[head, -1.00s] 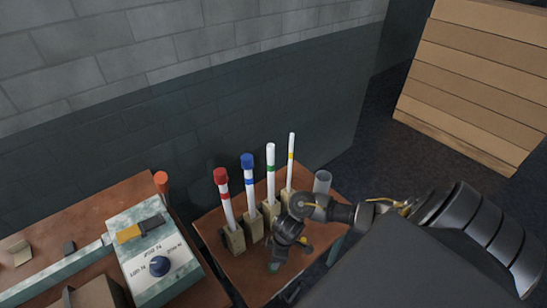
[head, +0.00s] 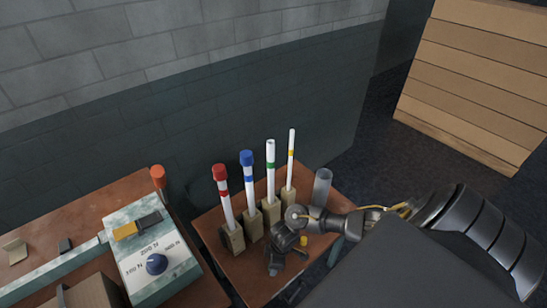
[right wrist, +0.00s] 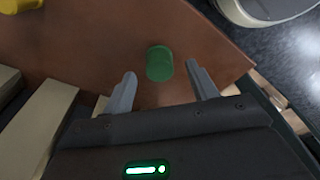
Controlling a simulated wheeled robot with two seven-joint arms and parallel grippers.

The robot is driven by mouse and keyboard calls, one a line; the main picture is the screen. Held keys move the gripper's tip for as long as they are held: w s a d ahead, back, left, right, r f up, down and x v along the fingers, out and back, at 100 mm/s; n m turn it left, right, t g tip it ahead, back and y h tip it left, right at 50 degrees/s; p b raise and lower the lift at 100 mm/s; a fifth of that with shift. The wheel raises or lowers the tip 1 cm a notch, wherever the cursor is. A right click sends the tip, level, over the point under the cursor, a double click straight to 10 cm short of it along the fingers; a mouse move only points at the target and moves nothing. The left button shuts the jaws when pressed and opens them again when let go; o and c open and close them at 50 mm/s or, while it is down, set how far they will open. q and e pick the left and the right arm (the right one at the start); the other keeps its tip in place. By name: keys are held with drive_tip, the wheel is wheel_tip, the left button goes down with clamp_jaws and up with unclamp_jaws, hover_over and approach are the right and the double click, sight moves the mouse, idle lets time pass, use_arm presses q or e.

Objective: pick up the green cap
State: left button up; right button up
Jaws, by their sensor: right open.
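The green cap (right wrist: 160,63) sits on the brown table top in the right wrist view, near a corner of the table. My right gripper (right wrist: 161,73) is open. Its two fingers point toward the cap, which shows in the gap at the fingertips, clear of both. In the head view my right gripper (head: 276,262) is low over the small brown table and hides the green cap. The left gripper is not in view.
Tubes with red (head: 220,172) and blue (head: 247,158) caps, a green-banded tube (head: 271,170) and a yellow-banded tube (head: 291,160) stand in blocks behind the gripper. A yellow cap (head: 304,240) and a clear cylinder (head: 322,187) are to its right.

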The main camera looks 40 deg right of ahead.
drive_tip(key=shift+w+a+f, duration=0.1)
drive_tip(key=shift+w+f, duration=0.05)
drive_tip(key=shift+f, duration=0.55)
drive_tip(key=shift+w+a+f, duration=0.1)
drive_tip(key=shift+f, duration=0.6)
drive_tip(key=shift+c, duration=0.5)
drive_tip(key=c, duration=0.9)
drive_tip(key=shift+c, duration=0.2)
drive_tip(key=shift+r, duration=0.1)
